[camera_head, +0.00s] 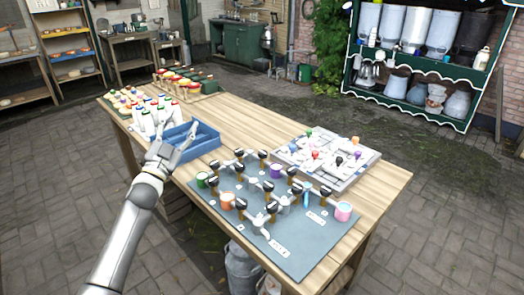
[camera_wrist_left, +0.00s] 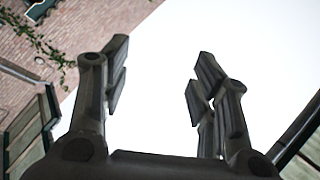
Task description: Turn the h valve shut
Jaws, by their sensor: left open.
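A grey board (camera_head: 292,262) on the long wooden table carries several small valves with black-topped handles, such as a front one (camera_head: 258,220). White labels lie beside them, but their letters are too small to read, so I cannot tell which is the h valve. My left gripper (camera_head: 188,137) is over the blue tray, to the upper left of the board and apart from the valves. In the left wrist view its two fingers (camera_wrist_left: 158,78) stand wide apart with nothing between them, against a bright white background. My right gripper is not in view.
The blue tray (camera_head: 208,147) stands beside several white bottles (camera_head: 152,117). Coloured cups stand on the board, including a pink one (camera_head: 343,212). A grey panel with coloured knobs (camera_head: 342,180) lies behind it. A green shelf (camera_head: 410,61) with churns is at the back right.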

